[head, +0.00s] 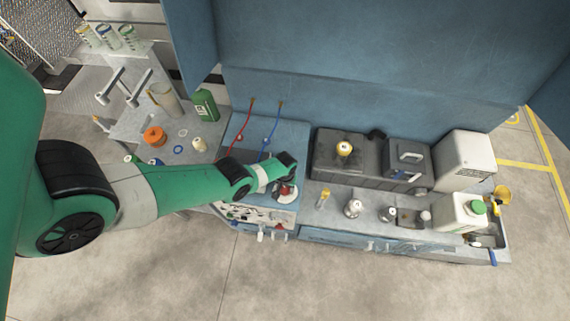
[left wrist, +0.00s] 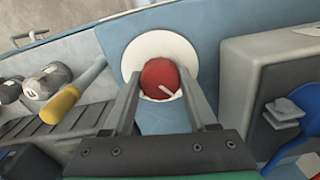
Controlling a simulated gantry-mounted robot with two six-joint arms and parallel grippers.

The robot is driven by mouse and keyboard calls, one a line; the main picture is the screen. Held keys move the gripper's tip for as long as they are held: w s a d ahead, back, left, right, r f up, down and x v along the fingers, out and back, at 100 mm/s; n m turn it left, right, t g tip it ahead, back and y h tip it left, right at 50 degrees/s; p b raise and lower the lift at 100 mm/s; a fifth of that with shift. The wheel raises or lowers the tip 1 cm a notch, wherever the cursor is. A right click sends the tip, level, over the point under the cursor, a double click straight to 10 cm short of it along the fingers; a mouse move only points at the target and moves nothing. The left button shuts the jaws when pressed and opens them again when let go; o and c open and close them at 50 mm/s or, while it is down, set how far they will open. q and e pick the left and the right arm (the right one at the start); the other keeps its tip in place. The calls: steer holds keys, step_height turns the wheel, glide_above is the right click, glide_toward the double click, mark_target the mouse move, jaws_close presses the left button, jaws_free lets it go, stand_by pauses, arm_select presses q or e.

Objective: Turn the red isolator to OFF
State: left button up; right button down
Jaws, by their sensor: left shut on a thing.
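The red isolator (left wrist: 160,78) is a round red knob with a pale pointer mark, set on a white round plate (left wrist: 134,60) on a blue panel. It shows in the middle of the left wrist view. My left gripper (left wrist: 160,90) has one finger on each side of the knob and is shut on it. In the head view the isolator (head: 287,193) shows small beside my left gripper (head: 286,182), at the right end of the green arm. The marking at the pointer is too small to read. My right gripper is in neither view.
A grey box (left wrist: 265,85) with a blue part stands close to the right of the isolator in the left wrist view. A yellow-handled tool (left wrist: 75,95) lies to the left. A white jug with a green cap (head: 460,212) stands farther right on the bench in the head view.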

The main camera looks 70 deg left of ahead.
arm_select(q)
steer(key=shift+n, duration=0.7)
steer(key=o, duration=1.4)
steer(key=shift+c, duration=0.2)
